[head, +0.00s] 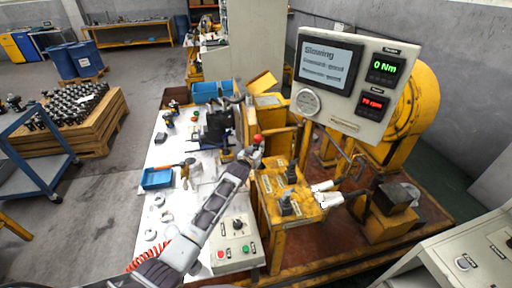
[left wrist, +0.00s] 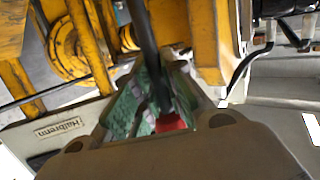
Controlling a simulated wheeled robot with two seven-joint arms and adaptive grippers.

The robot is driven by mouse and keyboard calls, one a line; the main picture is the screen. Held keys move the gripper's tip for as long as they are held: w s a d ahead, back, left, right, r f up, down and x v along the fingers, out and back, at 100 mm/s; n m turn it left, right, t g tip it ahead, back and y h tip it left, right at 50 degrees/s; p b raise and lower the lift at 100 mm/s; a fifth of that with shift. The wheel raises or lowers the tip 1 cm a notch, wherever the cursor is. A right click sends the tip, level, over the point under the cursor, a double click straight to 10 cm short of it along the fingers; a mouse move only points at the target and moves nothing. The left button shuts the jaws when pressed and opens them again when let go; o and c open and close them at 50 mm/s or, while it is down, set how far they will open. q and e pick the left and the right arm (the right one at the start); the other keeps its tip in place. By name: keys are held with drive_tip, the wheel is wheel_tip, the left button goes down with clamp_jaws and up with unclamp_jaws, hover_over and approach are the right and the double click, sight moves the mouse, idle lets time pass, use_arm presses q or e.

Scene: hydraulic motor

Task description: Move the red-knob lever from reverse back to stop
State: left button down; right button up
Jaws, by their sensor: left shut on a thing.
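The red knob (head: 258,138) tops a lever at the yellow machine, near the middle of the head view. My left gripper (head: 254,150) is at the knob, its arm reaching up from the bottom left. In the left wrist view, the gripper's green-lined fingers (left wrist: 157,105) are shut around the lever, with the dark shaft (left wrist: 145,45) running up between them. A part of the red knob (left wrist: 171,122) shows between the fingers near the palm; the rest is hidden.
A panel screen (head: 329,62) reads "Slowing", with a green 0 Nm readout and a red rpm readout beside it. Shorter black levers (head: 286,203) stand on the yellow stand to the right. A button box (head: 236,245) and blue bins (head: 157,178) are on the white table.

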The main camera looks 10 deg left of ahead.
use_arm(q)
drive_tip(key=shift+w+d+m+p, duration=0.2)
drive_tip(key=shift+d+m+p, duration=0.1)
drive_tip(key=shift+d, duration=0.25)
drive_tip(key=c, duration=1.5)
unclamp_jaws()
drive_tip(key=shift+o, duration=0.2)
drive_tip(key=shift+s+a, duration=0.1)
drive_tip(key=shift+s, duration=0.05)
drive_tip(key=v, duration=1.1)
drive_tip(key=shift+s+r, duration=0.3)
drive_tip(key=shift+r, duration=0.05)
